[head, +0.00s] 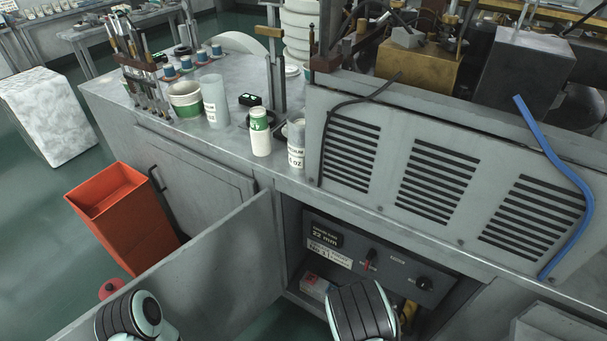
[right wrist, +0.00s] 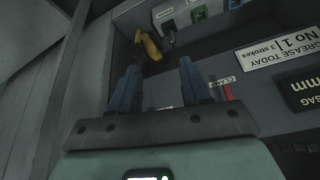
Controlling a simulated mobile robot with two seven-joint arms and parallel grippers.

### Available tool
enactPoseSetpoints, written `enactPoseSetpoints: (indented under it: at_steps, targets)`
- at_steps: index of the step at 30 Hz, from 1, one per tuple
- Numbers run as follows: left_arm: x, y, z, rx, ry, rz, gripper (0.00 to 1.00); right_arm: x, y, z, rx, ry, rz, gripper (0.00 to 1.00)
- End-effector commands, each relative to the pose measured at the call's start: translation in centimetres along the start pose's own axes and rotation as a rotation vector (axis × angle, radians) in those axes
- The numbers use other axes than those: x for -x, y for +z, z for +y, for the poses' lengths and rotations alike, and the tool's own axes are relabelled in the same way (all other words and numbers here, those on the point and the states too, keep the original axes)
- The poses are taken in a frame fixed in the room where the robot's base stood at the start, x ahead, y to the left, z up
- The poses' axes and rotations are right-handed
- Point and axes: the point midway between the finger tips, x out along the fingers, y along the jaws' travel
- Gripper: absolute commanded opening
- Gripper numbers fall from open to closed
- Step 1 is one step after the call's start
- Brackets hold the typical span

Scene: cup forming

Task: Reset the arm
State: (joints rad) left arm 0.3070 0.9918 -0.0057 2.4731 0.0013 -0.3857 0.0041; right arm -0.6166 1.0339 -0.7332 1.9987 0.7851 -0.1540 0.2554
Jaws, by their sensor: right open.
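My right gripper (right wrist: 158,82) is open, with two blue fingers apart and nothing seen between them. It is in front of the control panel (right wrist: 255,95) inside the open cabinet; the wrist picture shows the panel upside down. A small red lever (right wrist: 226,90) beside a CLAMP label is right of the fingers, and I cannot tell how far off it is. In the head view my right arm (head: 362,312) reaches to the cabinet opening and hides its own gripper. My left arm (head: 130,318) is at the bottom left; its gripper is out of view.
The open cabinet door (head: 205,265) stands between my arms. The panel (head: 375,262) carries a red lever and a dark knob (head: 423,284). A yellow object (right wrist: 151,46) is near the fingers. An orange bin (head: 122,215) stands left. Cups and bottles (head: 260,132) stand on the counter.

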Motion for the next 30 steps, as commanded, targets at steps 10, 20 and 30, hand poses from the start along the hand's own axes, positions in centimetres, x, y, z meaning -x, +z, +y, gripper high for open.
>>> enactPoseSetpoints:
  at_steps: [10,20,30]
  targets:
    - [2.5,-0.2,1.0,-0.004,0.003,0.009,0.43,-0.5,7.9,9.9,0.191,0.074,-0.279,0.47]
    - [5.8,-0.8,2.4,-0.008,0.008,0.024,0.43,6.7,17.3,13.5,0.37,-0.164,-0.612,0.47]
    - [6.4,-1.0,2.6,-0.009,0.009,0.027,0.43,9.7,19.1,12.6,0.409,-0.299,-0.668,0.47]
